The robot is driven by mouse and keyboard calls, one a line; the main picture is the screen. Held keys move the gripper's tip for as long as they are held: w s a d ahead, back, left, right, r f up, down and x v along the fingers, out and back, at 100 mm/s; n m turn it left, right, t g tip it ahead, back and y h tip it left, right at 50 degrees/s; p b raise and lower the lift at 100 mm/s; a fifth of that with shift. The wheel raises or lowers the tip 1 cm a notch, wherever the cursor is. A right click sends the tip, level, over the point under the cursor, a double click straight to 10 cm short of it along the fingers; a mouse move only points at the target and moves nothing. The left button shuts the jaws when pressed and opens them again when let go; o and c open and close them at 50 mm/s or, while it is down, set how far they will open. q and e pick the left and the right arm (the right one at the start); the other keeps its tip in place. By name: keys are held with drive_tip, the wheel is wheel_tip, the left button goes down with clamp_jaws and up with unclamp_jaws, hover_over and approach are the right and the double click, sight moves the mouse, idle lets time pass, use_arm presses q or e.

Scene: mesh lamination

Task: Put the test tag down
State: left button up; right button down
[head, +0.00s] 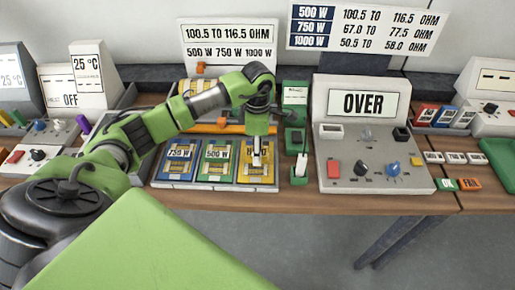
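My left gripper (258,148) points down over the yellow tray (258,182), the right one of three labelled trays. Its fingers are small here, and I cannot tell whether they are open or shut. A small pale thing shows at the fingertips, but I cannot tell whether it is a test tag, held or lying in the tray. A green tag (446,185) and an orange tag reading FAIL (470,184) lie at the bench's front right. My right gripper is not in view.
The blue 750 W tray (178,180) and green 500 W tray (216,180) stand left of the yellow one. A green holder (299,180) and the grey meter reading OVER (363,104) stand to the right. Resistance range signs (362,29) hang behind.

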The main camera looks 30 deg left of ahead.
use_arm(q)
drive_tip(key=shift+r, duration=0.1)
drive_tip(key=shift+r, duration=0.2)
wheel_tip(320, 180, up, 12)
drive_tip(key=b, duration=0.3)
drive_tip(key=shift+f, duration=0.15)
